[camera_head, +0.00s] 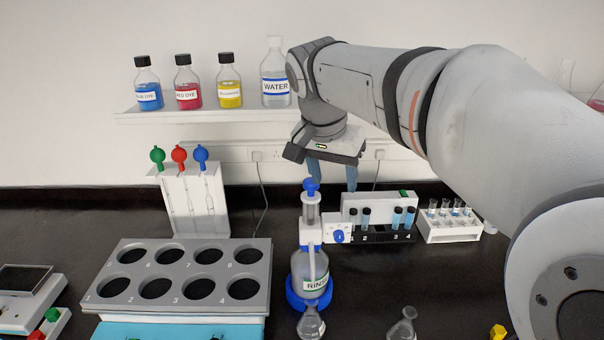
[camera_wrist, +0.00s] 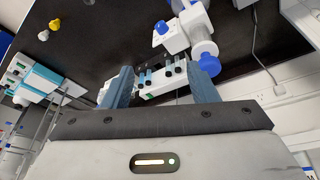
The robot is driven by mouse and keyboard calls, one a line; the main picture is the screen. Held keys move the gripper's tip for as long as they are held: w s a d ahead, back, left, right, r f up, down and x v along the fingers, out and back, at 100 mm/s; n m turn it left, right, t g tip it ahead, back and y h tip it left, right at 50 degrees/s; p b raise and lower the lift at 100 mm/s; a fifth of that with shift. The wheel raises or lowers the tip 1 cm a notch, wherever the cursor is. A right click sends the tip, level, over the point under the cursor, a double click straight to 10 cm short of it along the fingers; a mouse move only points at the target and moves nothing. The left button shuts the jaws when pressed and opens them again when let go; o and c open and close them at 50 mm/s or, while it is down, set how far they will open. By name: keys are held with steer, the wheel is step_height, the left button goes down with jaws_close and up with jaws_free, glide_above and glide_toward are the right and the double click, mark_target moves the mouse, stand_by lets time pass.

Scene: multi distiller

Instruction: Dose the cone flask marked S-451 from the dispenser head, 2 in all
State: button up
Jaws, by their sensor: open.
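The dispenser is a bottle labelled "RINSE" (camera_head: 313,277) in a blue ring, with a white dispenser head (camera_head: 311,230) and a blue knob (camera_head: 311,186) on top. The head also shows in the wrist view (camera_wrist: 198,30), with its blue knob (camera_wrist: 208,65). A small clear cone flask (camera_head: 311,323) stands in front of the bottle, below the head. A second cone flask (camera_head: 403,326) stands to its right. I cannot read S-451 on either. My gripper (camera_head: 332,178) is open and empty, pointing down above and behind the blue knob; the fingers also show in the wrist view (camera_wrist: 160,80).
A grey rack with numbered holes (camera_head: 262,290) stands left, with a pipette stand (camera_head: 164,205) behind it. A vial rack (camera_head: 372,236) and a white tube rack (camera_head: 450,232) stand right of the dispenser. Dye and water bottles fill the shelf (camera_head: 200,115).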

mark_target(311, 180)
steer(key=w+a+r+m+h+b, duration=0.1)
steer(key=w+a+r+m, duration=0.15)
steer(key=w+a, duration=0.35)
steer(key=shift+m, duration=0.35)
steer(key=x, duration=0.7)
steer(key=shift+d+f, duration=0.2)
steer(key=shift+f, duration=0.1)
jaws_close()
steer(key=shift+r, duration=0.1)
